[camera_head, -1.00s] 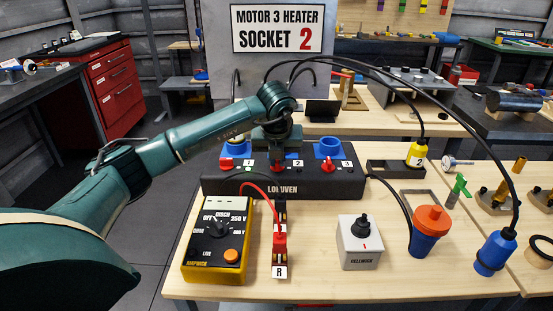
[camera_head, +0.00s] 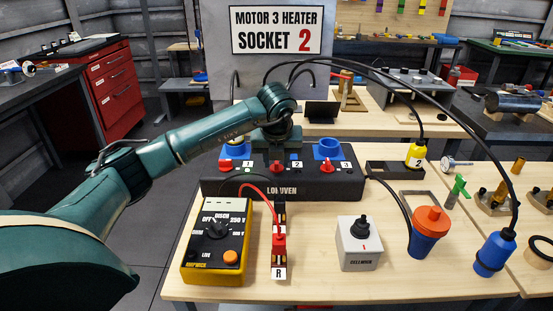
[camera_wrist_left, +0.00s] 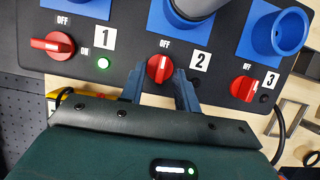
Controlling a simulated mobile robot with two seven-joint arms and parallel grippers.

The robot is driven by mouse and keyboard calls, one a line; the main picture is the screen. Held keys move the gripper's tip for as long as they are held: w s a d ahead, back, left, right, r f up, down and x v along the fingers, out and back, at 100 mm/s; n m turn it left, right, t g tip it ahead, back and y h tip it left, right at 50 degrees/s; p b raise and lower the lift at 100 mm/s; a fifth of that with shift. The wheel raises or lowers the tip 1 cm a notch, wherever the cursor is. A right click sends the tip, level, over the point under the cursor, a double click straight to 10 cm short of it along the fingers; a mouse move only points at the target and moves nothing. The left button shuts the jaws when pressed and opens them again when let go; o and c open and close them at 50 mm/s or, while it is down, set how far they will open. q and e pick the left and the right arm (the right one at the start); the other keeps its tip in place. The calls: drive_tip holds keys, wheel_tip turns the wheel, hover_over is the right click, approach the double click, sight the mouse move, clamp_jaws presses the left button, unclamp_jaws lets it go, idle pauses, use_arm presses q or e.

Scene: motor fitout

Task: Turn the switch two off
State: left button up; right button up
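The dark switch box (camera_head: 330,188) has three red rotary switches and blue sockets numbered 1 to 3. Switch two (camera_wrist_left: 160,69), a red knob, shows in the left wrist view below an OFF mark, its handle near upright. My left gripper (camera_wrist_left: 159,76) has one finger on each side of this knob, with small gaps, so it looks open around it. In the head view my left gripper (camera_head: 277,162) comes down over switch two (camera_head: 277,168) and partly hides it. A grey plug fills socket 2. My right gripper is not in view.
Switch one (camera_wrist_left: 53,45) lies sideways beside a lit green lamp (camera_wrist_left: 103,63); switch three (camera_wrist_left: 244,89) is tilted. A yellow meter (camera_head: 216,245), a grey knob box (camera_head: 359,243), an orange-and-blue plug (camera_head: 429,230) and a blue plug (camera_head: 495,253) stand in front.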

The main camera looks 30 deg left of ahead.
use_arm(q)
drive_tip(key=v, duration=1.3)
drive_tip(key=shift+b, duration=0.35)
drive_tip(key=shift+s, duration=0.1)
